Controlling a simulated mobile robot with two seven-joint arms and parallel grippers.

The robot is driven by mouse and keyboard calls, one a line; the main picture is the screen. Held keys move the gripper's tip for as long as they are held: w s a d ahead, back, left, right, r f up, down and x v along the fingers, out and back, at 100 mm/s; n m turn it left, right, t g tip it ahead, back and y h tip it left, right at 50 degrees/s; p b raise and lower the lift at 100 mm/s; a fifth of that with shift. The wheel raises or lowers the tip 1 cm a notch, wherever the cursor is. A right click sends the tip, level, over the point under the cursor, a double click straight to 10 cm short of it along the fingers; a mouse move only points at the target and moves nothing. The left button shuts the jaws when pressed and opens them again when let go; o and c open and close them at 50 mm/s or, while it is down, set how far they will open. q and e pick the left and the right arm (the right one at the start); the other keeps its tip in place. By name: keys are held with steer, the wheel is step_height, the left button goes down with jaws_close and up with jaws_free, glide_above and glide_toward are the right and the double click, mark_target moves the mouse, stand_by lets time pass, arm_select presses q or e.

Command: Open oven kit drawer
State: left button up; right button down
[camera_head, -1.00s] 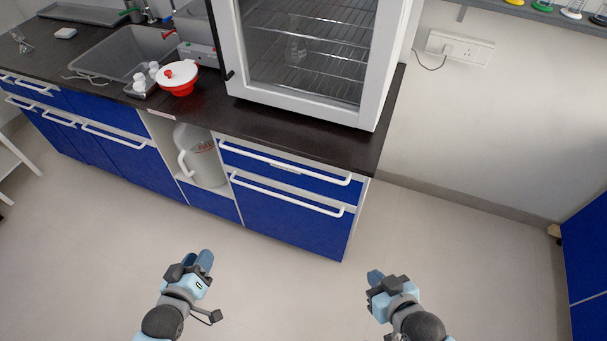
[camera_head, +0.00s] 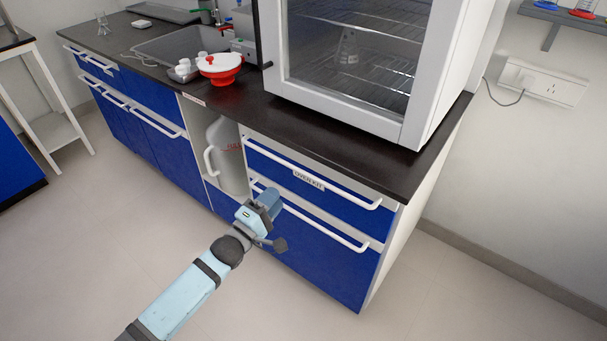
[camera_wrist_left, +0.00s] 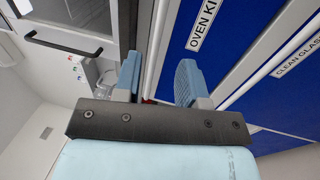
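The oven kit drawer (camera_head: 345,202) is the upper blue drawer under the oven, with a white bar handle (camera_head: 318,175) and an "OVEN KIT" label (camera_head: 308,181). It looks shut. My left gripper (camera_head: 271,198) is in front of the left part of the drawers, hiding part of the lower handle. In the left wrist view my left gripper (camera_wrist_left: 158,80) is open, with its two blue fingers apart. The oven kit handle (camera_wrist_left: 155,50) appears between the fingers in that view; I cannot tell how near it is. The label (camera_wrist_left: 202,25) shows right of it. My right gripper is out of view.
A lower blue drawer (camera_head: 325,262) has its own white handle. A white jug (camera_head: 228,160) stands in the open niche to the left. The oven (camera_head: 350,60) and a red-and-white pot (camera_head: 220,70) stand on the dark counter (camera_head: 300,135). The floor in front is clear.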

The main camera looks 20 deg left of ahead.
mark_target(299, 170)
arm_select(q)
steer(key=b+x, duration=0.1)
steer(key=x, duration=1)
steer(key=shift+s, duration=0.1)
jaws_close()
